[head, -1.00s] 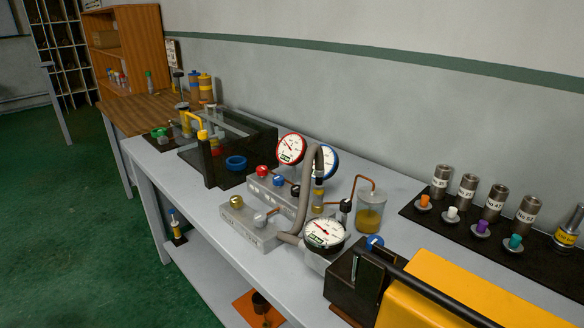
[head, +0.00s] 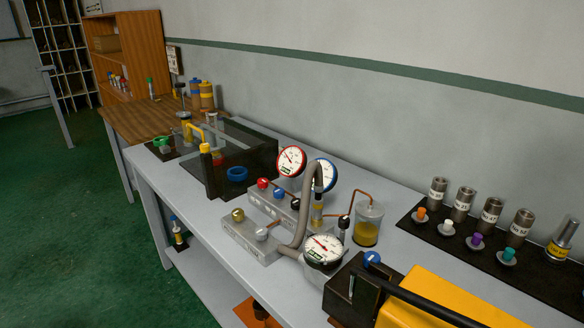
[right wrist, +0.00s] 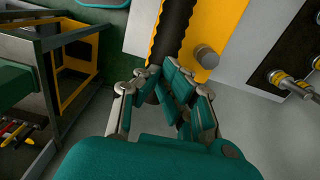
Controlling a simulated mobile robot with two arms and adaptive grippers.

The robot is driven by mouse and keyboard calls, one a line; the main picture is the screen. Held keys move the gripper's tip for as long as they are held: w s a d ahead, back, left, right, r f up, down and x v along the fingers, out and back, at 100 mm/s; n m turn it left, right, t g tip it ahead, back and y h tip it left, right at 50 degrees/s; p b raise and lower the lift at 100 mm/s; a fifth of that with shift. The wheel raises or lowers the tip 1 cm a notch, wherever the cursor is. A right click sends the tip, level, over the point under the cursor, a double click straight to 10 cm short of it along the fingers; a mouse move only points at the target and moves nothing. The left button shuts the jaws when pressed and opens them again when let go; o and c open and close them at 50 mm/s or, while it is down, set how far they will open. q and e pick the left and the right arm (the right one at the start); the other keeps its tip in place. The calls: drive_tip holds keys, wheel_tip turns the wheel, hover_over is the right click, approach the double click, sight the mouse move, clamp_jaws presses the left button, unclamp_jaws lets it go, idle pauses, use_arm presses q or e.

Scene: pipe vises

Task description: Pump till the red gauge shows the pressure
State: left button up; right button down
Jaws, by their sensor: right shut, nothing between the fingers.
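The red-rimmed gauge (head: 291,161) stands upright behind a metal valve block; its needle is too small to read exactly. A blue-rimmed gauge (head: 323,174) is partly hidden behind a grey hose. A white-faced gauge (head: 323,249) sits lower in front. A yellow-bodied unit with a long black bar (head: 432,304), seemingly the pump and its lever, is at the lower right, cut by the frame edge. In the right wrist view my right gripper (right wrist: 163,76) is shut and empty, its fingers by a dark bar (right wrist: 177,28) beside a yellow surface. My left gripper is not in view.
The valve block carries red (head: 263,183) and blue (head: 278,194) knobs. A jar of yellow fluid (head: 367,226) stands beside the hose. Several labelled metal cylinders and coloured plugs sit on a black mat (head: 540,274) at right. A dark clear-walled box (head: 240,160) stands at left.

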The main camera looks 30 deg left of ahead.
wheel_tip(320, 180, up, 8)
drive_tip(key=a+p, duration=0.2)
drive_tip(key=p, duration=0.3)
drive_tip(key=shift+w+f, duration=0.25)
drive_tip(key=shift+w, duration=0.05)
